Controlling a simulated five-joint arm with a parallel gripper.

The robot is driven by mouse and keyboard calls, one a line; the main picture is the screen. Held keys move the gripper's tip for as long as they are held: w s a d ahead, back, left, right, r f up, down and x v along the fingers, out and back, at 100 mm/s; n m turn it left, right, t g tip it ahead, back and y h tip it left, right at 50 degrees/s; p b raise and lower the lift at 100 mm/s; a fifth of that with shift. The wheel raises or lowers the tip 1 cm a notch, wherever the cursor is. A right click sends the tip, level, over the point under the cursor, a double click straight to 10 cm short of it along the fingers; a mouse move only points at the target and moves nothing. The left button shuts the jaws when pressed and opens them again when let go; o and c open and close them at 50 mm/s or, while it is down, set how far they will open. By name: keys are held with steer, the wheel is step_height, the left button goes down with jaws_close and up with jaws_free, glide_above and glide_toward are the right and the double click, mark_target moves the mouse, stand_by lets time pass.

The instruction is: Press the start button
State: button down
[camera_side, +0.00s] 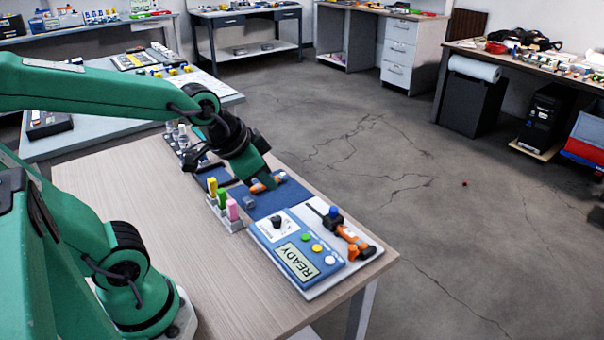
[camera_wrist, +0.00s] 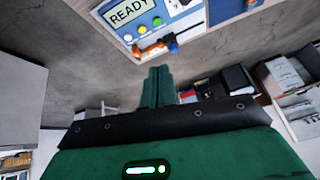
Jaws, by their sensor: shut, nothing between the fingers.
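A blue and white device (camera_side: 290,240) with a READY display (camera_side: 297,262) lies at the right end of the table. A green button (camera_side: 305,237), a yellow button (camera_side: 317,248) and a white button (camera_side: 330,260) sit in a row on it; I cannot read which is start. A dark knob (camera_side: 277,222) is beside them. The device (camera_wrist: 152,12) is at the top of the wrist view. My gripper (camera_side: 264,182) is shut and empty, beyond the device, over or beside an orange item on the blue mat. Its closed fingers (camera_wrist: 158,74) point toward the device in the wrist view.
An orange and black tool (camera_side: 352,242) lies right of the device. A rack with yellow, green and pink pieces (camera_side: 231,222) stands at its left. A blue mat (camera_side: 268,205) lies behind. The near left table top (camera_side: 150,190) is mostly bare.

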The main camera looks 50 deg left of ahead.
mark_target(303, 237)
steer(key=w+f+m+t, duration=0.1)
steer(key=w+f+m, duration=0.4)
steer(key=w+f, duration=0.3)
steer(key=shift+w+a+f, duration=0.15)
steer(key=shift+w+a, duration=0.2)
steer(key=shift+w, duration=0.25)
steer(key=shift+f, duration=0.15)
steer(key=shift+f, duration=4.25)
steer(key=shift+a+f, duration=0.1)
steer(key=shift+f, duration=0.7)
steer(key=shift+r, duration=0.8)
